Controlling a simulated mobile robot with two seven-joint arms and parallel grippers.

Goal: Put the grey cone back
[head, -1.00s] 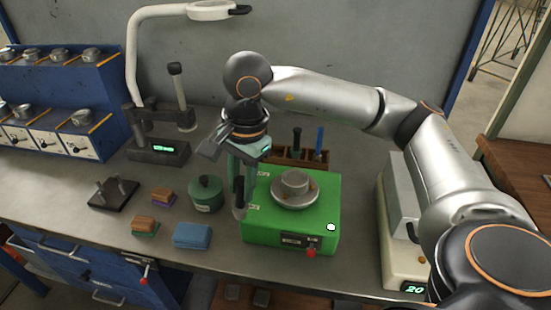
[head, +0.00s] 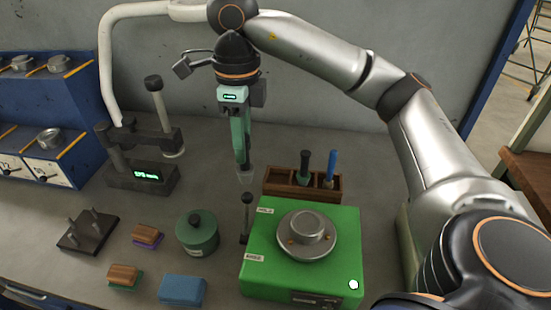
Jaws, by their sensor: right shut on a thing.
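A small grey cone (head: 246,178) shows at the fingertips of my right gripper (head: 243,163). The right gripper points down and is shut on it, above the bench behind the green machine's left side. The cone is partly covered by the fingers. The green machine (head: 268,272) carries a round grey metal plate with a raised hub (head: 307,233). A dark lever with a ball top (head: 246,215) stands at the machine's left edge, just below the cone in the picture. My left gripper is not in view.
A wooden rack (head: 290,189) with a dark-handled and a blue tool stands right of the gripper. A green lidded pot (head: 197,236), brushes, a blue block (head: 182,290), a pegged dark stand (head: 88,233) and a gauge with a green display (head: 147,176) are on the left.

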